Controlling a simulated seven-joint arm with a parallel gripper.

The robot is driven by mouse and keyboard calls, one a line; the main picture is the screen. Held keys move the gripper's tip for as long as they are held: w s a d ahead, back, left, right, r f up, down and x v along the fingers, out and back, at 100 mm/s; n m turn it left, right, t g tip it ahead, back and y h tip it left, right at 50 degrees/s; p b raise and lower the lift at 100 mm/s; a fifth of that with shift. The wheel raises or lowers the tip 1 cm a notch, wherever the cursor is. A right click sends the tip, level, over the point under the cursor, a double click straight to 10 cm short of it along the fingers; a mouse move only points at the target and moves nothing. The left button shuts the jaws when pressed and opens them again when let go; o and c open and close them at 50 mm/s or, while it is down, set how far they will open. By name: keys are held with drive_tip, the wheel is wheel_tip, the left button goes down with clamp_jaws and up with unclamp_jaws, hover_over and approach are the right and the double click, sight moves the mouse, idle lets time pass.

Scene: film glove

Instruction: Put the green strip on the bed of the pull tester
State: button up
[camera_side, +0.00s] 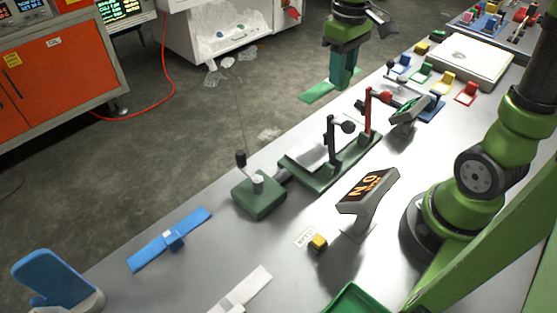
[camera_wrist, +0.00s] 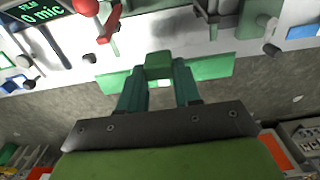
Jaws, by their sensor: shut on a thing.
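The green strip (camera_side: 316,93) is held by my gripper (camera_side: 341,84) above the far left side of the bench, clear of the surface. In the wrist view the strip (camera_wrist: 211,67) runs crosswise, with its raised middle block (camera_wrist: 159,66) between my gripper's fingers (camera_wrist: 159,88), which are shut on it. What appears to be the pull tester (camera_side: 297,174) stands mid-bench, nearer the side camera than my gripper.
A blue strip (camera_side: 170,239), a pale strip (camera_side: 240,291) and a blue mitt form (camera_side: 57,280) occupy the near bench. Several coloured clips (camera_side: 446,81) line the far side.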

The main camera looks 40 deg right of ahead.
sight(348, 78)
wheel_tip(348, 78, down, 16)
drive_tip(key=shift+r, duration=0.1)
idle(0.4)
drive_tip(key=o, duration=1)
wheel_tip(348, 78, up, 12)
drive_tip(key=shift+a+r, duration=0.1)
drive_tip(key=s+r+t, duration=0.1)
drive_tip(key=s+a+r, duration=0.1)
drive_tip(key=s+a+r+m+t, duration=0.1)
drive_tip(key=shift+a+r+t, duration=0.25)
drive_tip(key=shift+r+t, duration=0.05)
drive_tip(key=shift+r, duration=0.05)
drive_tip(key=s+a+r+m+t, duration=0.1)
drive_tip(key=s+a+r+t+y, duration=0.1)
drive_tip(key=s, duration=0.1)
drive_tip(key=s+a+r+m+t, duration=0.1)
drive_tip(key=s+t, duration=0.1)
drive_tip(key=shift+s+a+r+m+y, duration=0.1)
drive_tip(key=shift+a+r+m+y, duration=0.1)
drive_tip(key=shift+m+y, duration=0.1)
drive_tip(key=shift+s+a+r+t, duration=0.1)
drive_tip(key=shift+s+a+t, duration=0.05)
drive_tip(key=shift+s+t, duration=0.2)
